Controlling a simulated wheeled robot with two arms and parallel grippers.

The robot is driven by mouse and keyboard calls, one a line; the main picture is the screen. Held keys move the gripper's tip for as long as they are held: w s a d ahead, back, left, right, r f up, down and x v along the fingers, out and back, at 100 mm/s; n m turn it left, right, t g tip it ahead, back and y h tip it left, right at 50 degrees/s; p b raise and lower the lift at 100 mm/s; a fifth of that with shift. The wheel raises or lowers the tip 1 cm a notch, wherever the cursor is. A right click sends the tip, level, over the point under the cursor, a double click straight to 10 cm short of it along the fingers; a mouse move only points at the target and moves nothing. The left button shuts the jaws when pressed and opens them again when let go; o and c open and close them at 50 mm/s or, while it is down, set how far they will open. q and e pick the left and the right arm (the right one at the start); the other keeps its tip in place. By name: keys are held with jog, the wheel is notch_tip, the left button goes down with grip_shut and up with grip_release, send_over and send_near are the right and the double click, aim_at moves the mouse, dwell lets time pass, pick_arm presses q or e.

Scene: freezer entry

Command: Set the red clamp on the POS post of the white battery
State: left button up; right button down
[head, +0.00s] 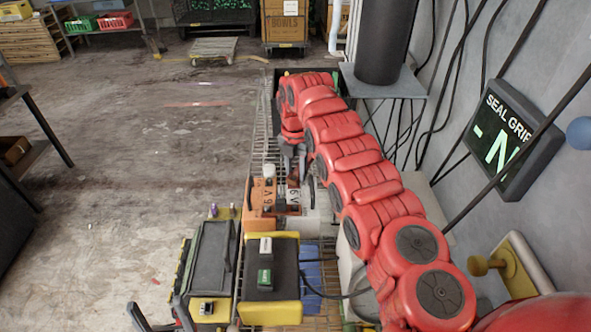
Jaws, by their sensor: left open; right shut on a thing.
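My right arm comes in from the right, and its grey gripper (291,163) points down above the batteries at the middle of the view. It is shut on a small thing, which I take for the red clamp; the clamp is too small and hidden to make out. An orange battery (260,200) marked 6 V stands below and left of the gripper. The white battery (312,222) stands beside it on the right, partly covered by the gripper and arm. I cannot make out the POS post, or whether the clamp touches it. My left gripper is not in view.
A yellow box with a black top (285,245) stands nearer, with a dark cable on its right. A dark case (209,260) stands left of it. A wall sign (507,135) and hanging cables are on the right. The floor on the left is open.

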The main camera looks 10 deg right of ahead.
aim_at(294, 174)
jog(key=shift+f, duration=0.25)
jog(key=shift+c, duration=2)
grip_release()
jog(key=shift+r, duration=0.1)
jog(key=shift+r+b, duration=0.25)
jog(key=shift+b, duration=0.05)
notch_tip(294, 174, up, 5)
jog(key=shift+a+f+p, duration=0.1)
jog(key=shift+a+p, duration=0.05)
jog(key=shift+p, duration=0.2)
notch_tip(294, 174, up, 12)
jog(key=p, duration=1.2)
jog(key=shift+f, duration=0.1)
